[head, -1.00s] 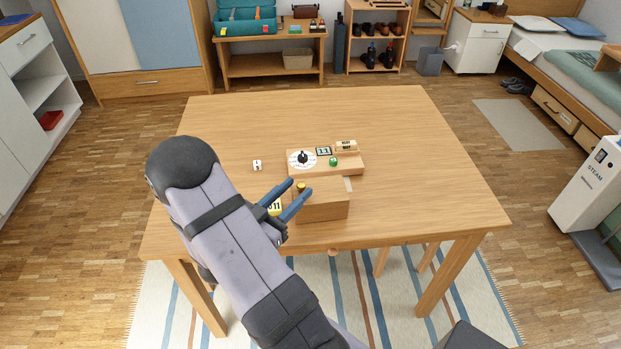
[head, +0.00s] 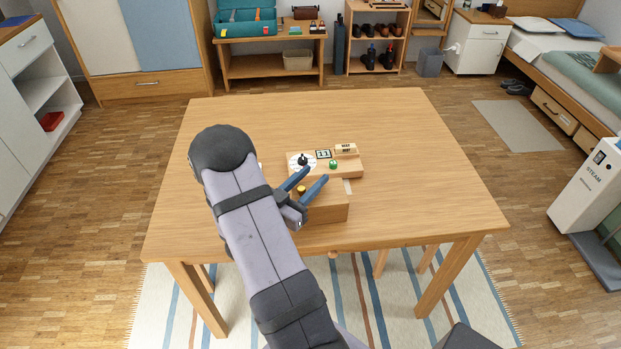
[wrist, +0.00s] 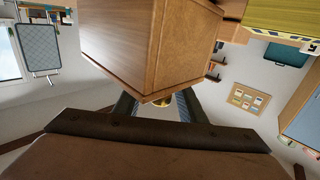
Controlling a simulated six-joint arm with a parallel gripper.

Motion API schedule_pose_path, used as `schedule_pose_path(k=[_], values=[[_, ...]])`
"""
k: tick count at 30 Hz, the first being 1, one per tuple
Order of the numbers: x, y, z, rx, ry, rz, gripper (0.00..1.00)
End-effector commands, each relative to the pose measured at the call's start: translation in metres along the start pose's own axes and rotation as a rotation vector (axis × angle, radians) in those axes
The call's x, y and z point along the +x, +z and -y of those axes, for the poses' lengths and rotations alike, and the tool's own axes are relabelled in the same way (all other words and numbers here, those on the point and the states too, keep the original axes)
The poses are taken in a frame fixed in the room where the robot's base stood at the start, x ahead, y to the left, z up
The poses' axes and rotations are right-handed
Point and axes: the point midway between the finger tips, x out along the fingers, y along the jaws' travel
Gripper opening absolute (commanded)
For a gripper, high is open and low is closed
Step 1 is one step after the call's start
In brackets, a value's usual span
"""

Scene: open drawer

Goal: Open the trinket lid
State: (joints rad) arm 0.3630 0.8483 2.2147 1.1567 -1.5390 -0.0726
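The trinket box is a brown wooden box (head: 325,209) near the front middle of the table. A small brass-yellow knob (head: 301,189) shows at its left part. My gripper (head: 315,173) has two blue fingers spread apart, reaching over the box from the left. In the head view the knob appears between the fingers. A clear gap shows, so I see no grip. The lid looks shut; its seam is hard to make out.
Behind the box is a wooden board (head: 345,170) with a dial (head: 302,161), a small display (head: 323,154), a green die (head: 333,164) and a label block (head: 346,149). A yellow block (wrist: 280,16) shows in the wrist view. The table's (head: 420,150) right side is clear.

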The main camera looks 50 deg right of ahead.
Motion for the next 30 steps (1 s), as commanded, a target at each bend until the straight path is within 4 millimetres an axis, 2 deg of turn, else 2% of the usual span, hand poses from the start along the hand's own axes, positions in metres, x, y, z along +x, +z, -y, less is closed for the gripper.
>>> schedule_pose_path(k=[1, 6, 14, 24, 30], values=[[0.0, 0.0, 0.0, 0.0, 0.0, 0.0, 0.37], [0.0, 0.0, 0.0, 0.0, 0.0, 0.0, 0.0], [0.006, 0.0, -0.007, 0.0, 0.005, 0.0, 0.0], [0.053, 0.0, -0.055, 0.002, 0.008, -0.002, 0.0], [0.072, -0.001, -0.072, 0.003, 0.004, -0.002, 0.0]])
